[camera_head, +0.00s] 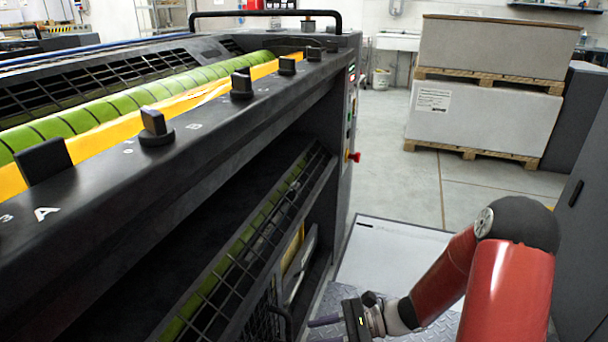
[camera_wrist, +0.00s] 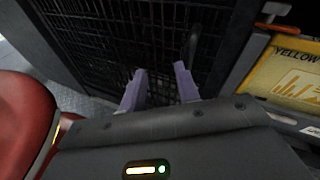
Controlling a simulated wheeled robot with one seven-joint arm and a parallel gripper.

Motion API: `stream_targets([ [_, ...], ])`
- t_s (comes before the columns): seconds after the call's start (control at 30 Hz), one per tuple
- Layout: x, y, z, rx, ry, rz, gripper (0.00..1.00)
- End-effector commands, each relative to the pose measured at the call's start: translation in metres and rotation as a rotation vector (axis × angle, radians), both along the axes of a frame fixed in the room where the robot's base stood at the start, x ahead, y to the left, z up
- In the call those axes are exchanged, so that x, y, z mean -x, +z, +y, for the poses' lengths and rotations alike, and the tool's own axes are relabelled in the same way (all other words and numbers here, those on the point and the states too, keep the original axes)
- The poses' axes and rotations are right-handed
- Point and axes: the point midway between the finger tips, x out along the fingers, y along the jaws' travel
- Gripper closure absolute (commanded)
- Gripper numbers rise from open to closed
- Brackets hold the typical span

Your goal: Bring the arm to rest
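My red arm bends at the lower right of the head view, with a dark joint cover at its elbow. My gripper (camera_head: 322,331) is low at the bottom of that view, in front of the machine's lower side. In the wrist view, the two purple-grey fingers of my gripper (camera_wrist: 159,88) stand apart with nothing between them. Beyond the fingertips is a dark mesh guard (camera_wrist: 125,45) with a dark handle (camera_wrist: 192,45). The fingers appear clear of the guard, but the exact gap is hard to tell.
A long black printing machine (camera_head: 235,120) with green rollers fills the left. Its red knob (camera_head: 354,156) sticks out at the end. A yellow labelled unit (camera_wrist: 290,75) is at the wrist view's right. Stacked pallets (camera_head: 480,105) stand behind. Open floor (camera_head: 400,190) lies between.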

Motion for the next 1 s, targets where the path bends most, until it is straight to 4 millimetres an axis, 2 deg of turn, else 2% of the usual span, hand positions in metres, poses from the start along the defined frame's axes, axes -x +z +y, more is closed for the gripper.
stream_targets([
  [0.03, 0.008, 0.013, 0.0, 0.073, 0.065, -0.067, 0.68],
  [0.23, 0.041, 0.049, -0.012, 0.344, 0.304, -0.306, 0.68],
  [0.5, 0.078, 0.1, -0.041, 0.705, 0.567, -0.644, 0.68],
  [0.8, 0.112, 0.166, -0.08, 1.097, 0.762, -1.034, 0.68],
  [1.0, 0.13, 0.201, -0.102, 1.3, 0.82, -1.237, 0.68],
])
